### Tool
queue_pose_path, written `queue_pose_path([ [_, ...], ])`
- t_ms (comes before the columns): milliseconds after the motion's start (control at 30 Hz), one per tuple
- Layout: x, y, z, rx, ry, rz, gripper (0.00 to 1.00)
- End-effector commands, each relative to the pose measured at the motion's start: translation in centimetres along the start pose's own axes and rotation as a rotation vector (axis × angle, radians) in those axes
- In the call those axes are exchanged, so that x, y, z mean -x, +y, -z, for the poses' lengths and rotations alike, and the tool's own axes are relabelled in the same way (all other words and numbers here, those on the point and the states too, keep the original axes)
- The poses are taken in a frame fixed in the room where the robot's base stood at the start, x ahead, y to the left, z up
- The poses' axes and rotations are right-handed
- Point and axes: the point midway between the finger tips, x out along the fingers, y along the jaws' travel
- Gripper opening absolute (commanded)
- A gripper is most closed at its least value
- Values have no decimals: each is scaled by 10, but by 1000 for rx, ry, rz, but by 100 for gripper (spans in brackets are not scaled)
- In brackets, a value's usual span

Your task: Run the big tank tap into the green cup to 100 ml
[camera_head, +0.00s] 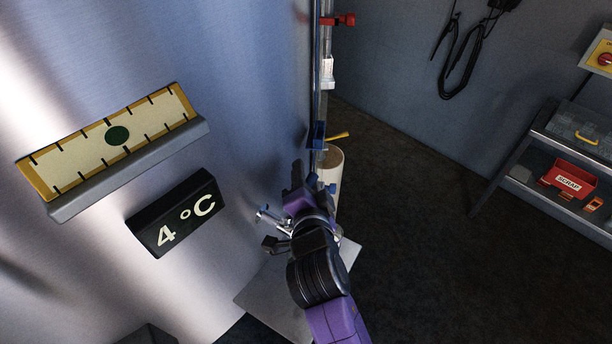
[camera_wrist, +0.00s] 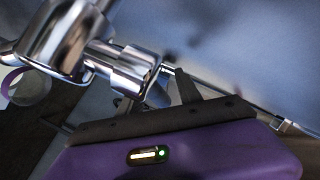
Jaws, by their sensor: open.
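The chrome tank tap (camera_head: 270,214) sticks out low on the big steel tank (camera_head: 235,90), just left of my gripper in the head view. My gripper (camera_head: 296,182) is open beside it, with nothing seen held. In the wrist view the shiny tap (camera_wrist: 125,68) fills the upper left, close in front of my purple gripper body. Much of the tap's right side is hidden by my arm in the head view. I cannot make out the green cup in either view.
A pale plate (camera_head: 268,298) lies below the tap. A cream cylinder (camera_head: 332,167) stands behind my arm. A vertical pipe with a red valve (camera_head: 340,20) and a blue valve (camera_head: 318,134) rises above it. Shelves with a red bin (camera_head: 572,178) stand right; dark floor between is clear.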

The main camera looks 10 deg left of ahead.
Motion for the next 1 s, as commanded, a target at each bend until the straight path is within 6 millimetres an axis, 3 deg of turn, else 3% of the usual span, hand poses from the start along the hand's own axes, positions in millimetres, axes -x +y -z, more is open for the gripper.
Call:
queue_pose_path([
  [67,0,0,0,0,0,0,38],
  [267,0,0,0,0,0,0,0],
  [1000,0,0,0,0,0,-1,0],
])
